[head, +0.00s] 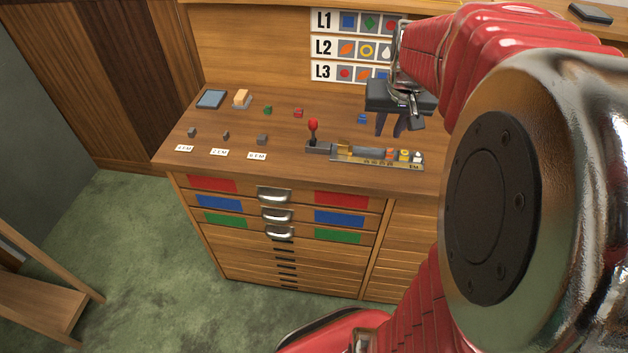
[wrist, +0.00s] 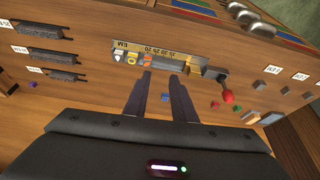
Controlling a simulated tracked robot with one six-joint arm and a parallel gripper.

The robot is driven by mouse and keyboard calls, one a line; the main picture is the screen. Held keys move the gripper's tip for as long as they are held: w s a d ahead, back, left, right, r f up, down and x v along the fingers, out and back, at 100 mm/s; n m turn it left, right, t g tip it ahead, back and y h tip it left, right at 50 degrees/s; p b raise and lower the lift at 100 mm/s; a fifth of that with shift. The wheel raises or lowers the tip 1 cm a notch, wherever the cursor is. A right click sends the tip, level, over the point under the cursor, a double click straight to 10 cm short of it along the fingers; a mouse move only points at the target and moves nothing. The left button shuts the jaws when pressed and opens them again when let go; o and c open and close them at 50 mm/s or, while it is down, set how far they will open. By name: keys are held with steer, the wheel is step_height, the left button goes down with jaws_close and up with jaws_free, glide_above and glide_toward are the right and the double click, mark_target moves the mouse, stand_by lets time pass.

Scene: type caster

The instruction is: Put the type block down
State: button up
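Orange (head: 389,153), yellow (head: 404,155) and white (head: 416,157) type blocks sit side by side at the right end of the long metal stick (head: 350,156) on the bench. In the wrist view, the orange block (wrist: 148,60) is just beyond my left fingertip. My gripper (head: 391,133) hangs over the bench behind the stick, fingers pointing down. In the wrist view, the two dark fingers (wrist: 161,74) stand apart with bare wood between them and no block held. Whether a finger touches the stick is unclear.
Loose blue (head: 363,118), red (head: 298,113) and green (head: 268,110) blocks lie on the bench. A red-knobbed lever (head: 313,127) stands at the stick's left end. Small grey blocks with labels (head: 219,152) line the front left. The bench's middle left is mostly clear.

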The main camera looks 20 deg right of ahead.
steer(key=s+a+n, duration=0.2)
steer(key=s+a, duration=0.2)
steer(key=a, duration=0.4)
steer(key=s+a+r+n+t+y, duration=0.1)
steer(key=s+a, duration=0.3)
steer(key=a, duration=0.5)
steer(key=s+a+n+y, duration=0.1)
steer(key=s+a+n, duration=0.2)
steer(key=a, duration=0.5)
steer(key=shift+s+a+r+t, duration=0.3)
steer(key=shift+s, duration=0.45)
